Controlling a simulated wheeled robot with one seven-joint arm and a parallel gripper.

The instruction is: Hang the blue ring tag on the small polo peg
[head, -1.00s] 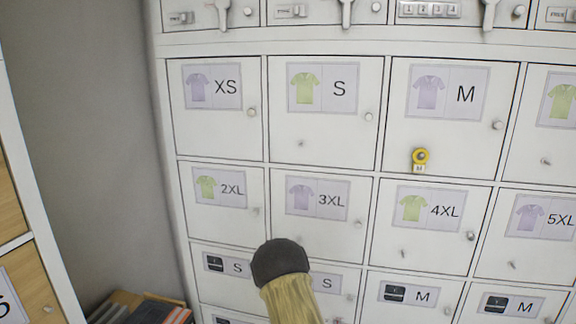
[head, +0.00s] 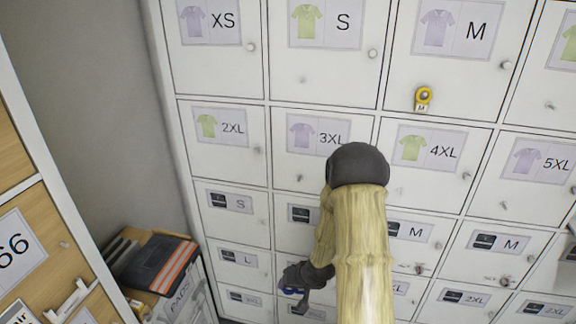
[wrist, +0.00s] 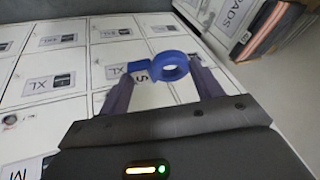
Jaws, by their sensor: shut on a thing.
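The blue ring tag (wrist: 172,74) is held between the two fingers of my gripper (wrist: 160,72) in the wrist view. Its ring is toward the right finger, and its tab, with a letter that looks like S, is toward the left finger. In the head view my gripper (head: 294,288) is low, in front of the lower lockers, with a bit of blue showing. The locker with the green polo label S (head: 306,22) is at the top centre. Its small peg (head: 302,80) sits low on the door and looks bare, well above my gripper.
A yellow ring tag (head: 422,98) marked M hangs on the M polo door. Doors carry round knobs (head: 373,54) and small pegs. Dark folded clothing with an orange stripe (head: 160,265) lies at lower left. A wooden-fronted cabinet (head: 30,240) stands at the left edge.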

